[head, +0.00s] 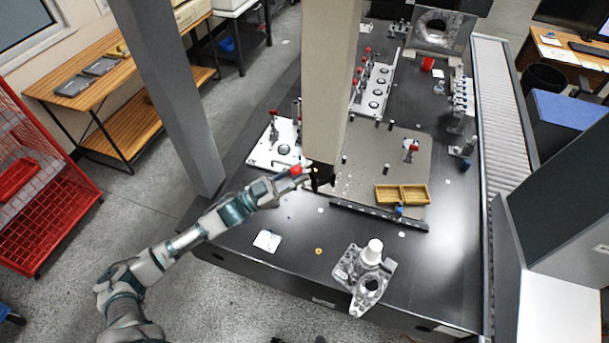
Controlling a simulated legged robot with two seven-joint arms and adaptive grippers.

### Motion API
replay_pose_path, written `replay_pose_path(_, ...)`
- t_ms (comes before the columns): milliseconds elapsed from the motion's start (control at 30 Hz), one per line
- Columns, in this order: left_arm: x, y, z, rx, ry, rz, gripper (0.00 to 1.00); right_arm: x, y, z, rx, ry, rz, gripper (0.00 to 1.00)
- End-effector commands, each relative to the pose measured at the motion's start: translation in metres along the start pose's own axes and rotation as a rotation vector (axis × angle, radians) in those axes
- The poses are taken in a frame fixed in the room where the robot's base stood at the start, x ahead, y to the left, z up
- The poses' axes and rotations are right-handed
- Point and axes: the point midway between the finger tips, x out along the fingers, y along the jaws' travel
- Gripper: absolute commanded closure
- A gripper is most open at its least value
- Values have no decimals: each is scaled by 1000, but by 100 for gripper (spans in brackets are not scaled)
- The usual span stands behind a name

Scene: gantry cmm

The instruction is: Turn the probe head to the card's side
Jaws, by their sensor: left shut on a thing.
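The probe head (321,177) is a small black unit at the lower end of the tall beige column (328,80). A small red piece (296,170) shows at its left side, by my fingers. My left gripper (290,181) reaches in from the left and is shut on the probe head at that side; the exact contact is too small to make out. A white card (267,240) lies flat on the dark table, left and in front of the probe head; its print is not readable. My right gripper is not in view.
A perforated plate (375,160) with a yellow tray (402,195) lies right of the column. A metal part with a white cylinder (374,252) stands at the front. Clamp fixtures with red knobs stand behind. A grey gantry leg (172,95) rises at the left.

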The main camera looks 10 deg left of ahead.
Motion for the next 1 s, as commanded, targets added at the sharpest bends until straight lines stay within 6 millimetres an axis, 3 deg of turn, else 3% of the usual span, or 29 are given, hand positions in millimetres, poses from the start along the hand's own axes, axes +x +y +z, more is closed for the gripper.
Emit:
replay_pose_path(367,-1,-1,0,1,0,0,100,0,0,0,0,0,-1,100)
replay_pose_path(400,-1,-1,0,1,0,0,66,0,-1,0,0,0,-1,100)
replay_pose_path(467,-1,-1,0,0,0,0,51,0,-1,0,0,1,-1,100)
replay_pose_path(800,-3,0,0,0,-1,1,50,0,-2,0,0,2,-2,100)
replay_pose_path(1000,-32,-1,2,-1,-5,-1,50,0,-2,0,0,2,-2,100)
